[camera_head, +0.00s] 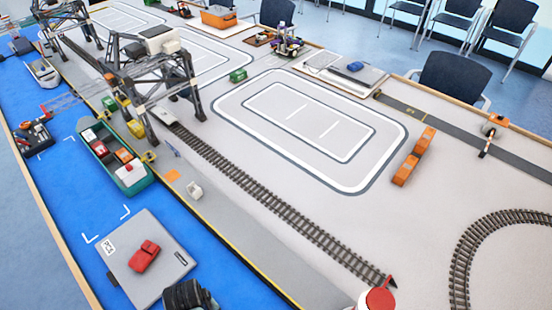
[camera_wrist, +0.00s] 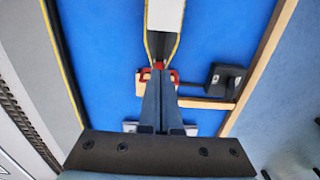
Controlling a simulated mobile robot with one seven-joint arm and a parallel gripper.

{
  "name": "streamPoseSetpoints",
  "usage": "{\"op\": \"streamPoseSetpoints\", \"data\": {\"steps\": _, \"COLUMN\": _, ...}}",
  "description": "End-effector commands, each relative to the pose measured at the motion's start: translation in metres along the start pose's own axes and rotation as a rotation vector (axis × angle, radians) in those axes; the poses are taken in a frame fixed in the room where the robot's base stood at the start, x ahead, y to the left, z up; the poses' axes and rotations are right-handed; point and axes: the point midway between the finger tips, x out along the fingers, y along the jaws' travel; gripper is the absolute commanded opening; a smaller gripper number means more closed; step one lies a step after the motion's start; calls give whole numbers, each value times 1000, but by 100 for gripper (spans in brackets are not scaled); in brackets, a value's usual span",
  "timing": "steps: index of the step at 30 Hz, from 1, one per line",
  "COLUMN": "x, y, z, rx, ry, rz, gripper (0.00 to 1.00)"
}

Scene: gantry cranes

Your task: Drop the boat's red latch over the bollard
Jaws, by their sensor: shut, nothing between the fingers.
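In the wrist view, my gripper (camera_wrist: 160,98) points up the picture, its two dark fingers together with nothing between them. A red piece (camera_wrist: 142,82), which looks like the latch, shows on both sides of the fingertips and is partly hidden by them. It sits at the narrow end of a long white shape with yellow and dark edges (camera_wrist: 164,18), which looks like the boat. A black block with a short post (camera_wrist: 226,80) stands to the right by the wooden edge; it may be the bollard. I cannot tell whether the fingers touch the red piece.
A wooden rim (camera_wrist: 205,104) bounds the blue surface (camera_wrist: 102,40). In the head view, a grey platform (camera_head: 172,243) carries a red block (camera_head: 144,256). A green boat (camera_head: 133,180) with containers lies beyond, near cranes (camera_head: 186,75). A railway track (camera_head: 270,200) runs along the quay.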

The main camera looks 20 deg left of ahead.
Motion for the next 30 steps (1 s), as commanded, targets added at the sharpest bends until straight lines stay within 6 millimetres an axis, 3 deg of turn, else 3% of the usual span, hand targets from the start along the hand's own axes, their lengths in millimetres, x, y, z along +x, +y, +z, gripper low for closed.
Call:
{"op": "streamPoseSetpoints", "data": {"steps": 11, "x": 1, "y": 0, "z": -20, "rx": 0, "ry": 2, "rz": 0, "gripper": 0}}
{"op": "streamPoseSetpoints", "data": {"steps": 30, "x": 12, "y": 0, "z": -37, "rx": 0, "ry": 1, "rz": -1, "gripper": 0}}
